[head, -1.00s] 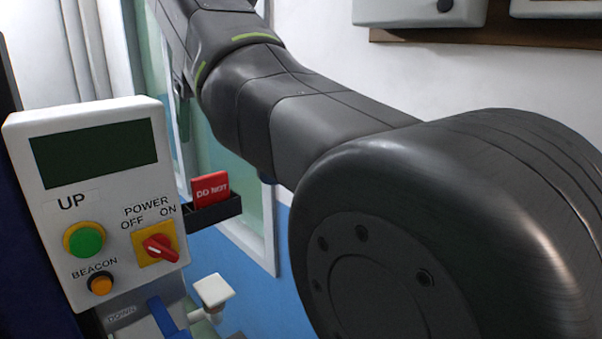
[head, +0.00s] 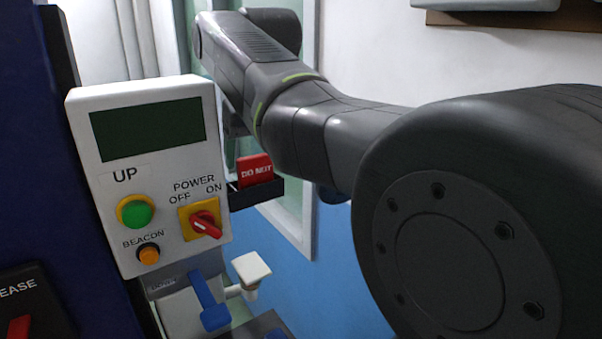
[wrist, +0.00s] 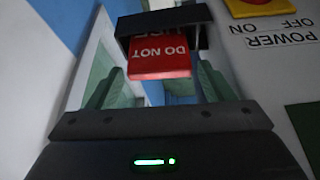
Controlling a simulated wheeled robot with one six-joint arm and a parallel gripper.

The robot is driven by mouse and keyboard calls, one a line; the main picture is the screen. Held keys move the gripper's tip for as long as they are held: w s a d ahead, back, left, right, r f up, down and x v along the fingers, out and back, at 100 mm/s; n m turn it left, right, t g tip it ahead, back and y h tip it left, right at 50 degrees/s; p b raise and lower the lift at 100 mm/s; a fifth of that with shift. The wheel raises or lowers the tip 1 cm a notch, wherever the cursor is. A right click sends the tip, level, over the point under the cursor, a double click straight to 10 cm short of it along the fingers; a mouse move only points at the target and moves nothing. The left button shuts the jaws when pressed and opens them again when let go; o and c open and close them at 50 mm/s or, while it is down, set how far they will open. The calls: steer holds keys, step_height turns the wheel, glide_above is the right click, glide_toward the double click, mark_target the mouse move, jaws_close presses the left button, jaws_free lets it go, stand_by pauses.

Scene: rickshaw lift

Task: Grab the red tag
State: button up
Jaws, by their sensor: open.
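The red tag (head: 256,170) with white "DO NOT" lettering stands in a small black holder (head: 262,193) on the right side of the white control box. In the wrist view the tag (wrist: 160,58) appears upside down, with its upper part sticking out of the black holder (wrist: 160,20). My gripper (wrist: 158,82) is open, with one finger on each side of the tag in the picture. I see no finger closed on the tag. In the head view my arm hides most of the gripper.
The white control box (head: 104,185) has a screen, a green button (head: 137,212), an orange beacon button (head: 149,254) and a red power switch (head: 205,225). A white knob (head: 251,268) and blue lever (head: 209,302) sit below. A framed window (head: 303,215) is behind the tag.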

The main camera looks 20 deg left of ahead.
steer(key=shift+x, duration=0.95)
steer(key=shift+c, duration=0.2)
steer(key=c, duration=0.7)
steer(key=shift+r, duration=0.15)
